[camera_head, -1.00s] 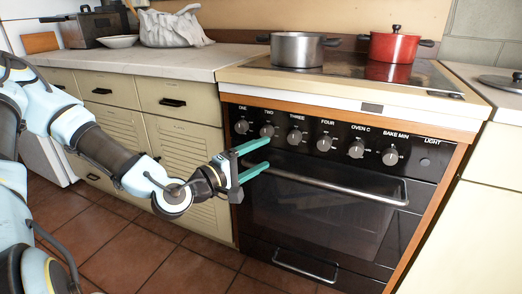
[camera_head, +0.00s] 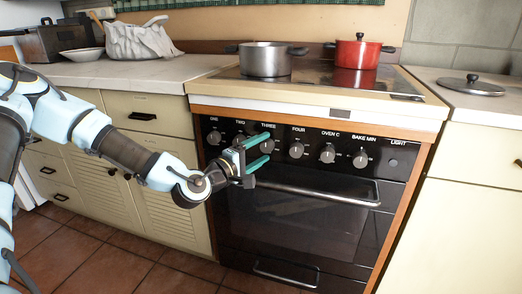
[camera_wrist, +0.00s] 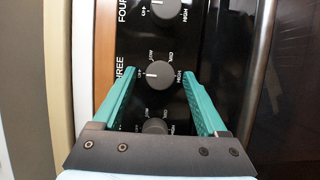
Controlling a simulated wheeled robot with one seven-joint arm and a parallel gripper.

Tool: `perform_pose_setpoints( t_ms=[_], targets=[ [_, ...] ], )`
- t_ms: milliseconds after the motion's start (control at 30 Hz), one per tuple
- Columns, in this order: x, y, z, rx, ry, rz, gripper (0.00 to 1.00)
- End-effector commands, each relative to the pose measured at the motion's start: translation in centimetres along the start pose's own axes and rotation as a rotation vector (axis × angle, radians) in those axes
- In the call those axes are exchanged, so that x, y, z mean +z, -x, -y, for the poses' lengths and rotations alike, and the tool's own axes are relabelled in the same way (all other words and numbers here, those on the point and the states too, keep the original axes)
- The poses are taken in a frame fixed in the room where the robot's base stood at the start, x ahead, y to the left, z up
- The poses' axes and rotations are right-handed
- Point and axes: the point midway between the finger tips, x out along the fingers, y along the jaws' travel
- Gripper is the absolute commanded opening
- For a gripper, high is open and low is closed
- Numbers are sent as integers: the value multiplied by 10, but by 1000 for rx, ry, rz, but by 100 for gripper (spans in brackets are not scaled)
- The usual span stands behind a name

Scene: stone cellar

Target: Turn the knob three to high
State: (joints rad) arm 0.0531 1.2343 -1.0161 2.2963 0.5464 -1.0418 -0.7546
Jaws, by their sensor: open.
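The stove's black control panel carries a row of grey knobs with white labels. Knob three (camera_wrist: 160,75) shows in the wrist view between my two fingertips, with its label THREE beside it and its pointer toward the OFF side, away from HIGH. In the head view knob three (camera_head: 267,146) is partly behind the fingers. My gripper (camera_head: 266,149) has teal fingers, open, one above the other at that knob. In the wrist view my gripper (camera_wrist: 160,73) spans the knob's width with gaps on both sides. I cannot tell how deep the fingers reach.
Knob four (camera_head: 296,150) is just right of my gripper, and knob two lies at its left. The oven's handle bar (camera_head: 315,192) juts out below. A grey pot (camera_head: 265,60) and a red pot (camera_head: 357,54) stand on the cooktop. The floor in front is clear.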

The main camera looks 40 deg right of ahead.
Motion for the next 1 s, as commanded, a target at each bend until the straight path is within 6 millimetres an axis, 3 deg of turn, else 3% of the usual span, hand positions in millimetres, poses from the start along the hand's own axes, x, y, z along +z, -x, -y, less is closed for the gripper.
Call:
perform_pose_setpoints(
  t_ms=[100,733,1000],
  targets=[
    [0,0,0,0,0,0,73],
    [0,0,0,-1,0,0,2],
    [0,1,0,-4,-6,1,0]
  ],
)
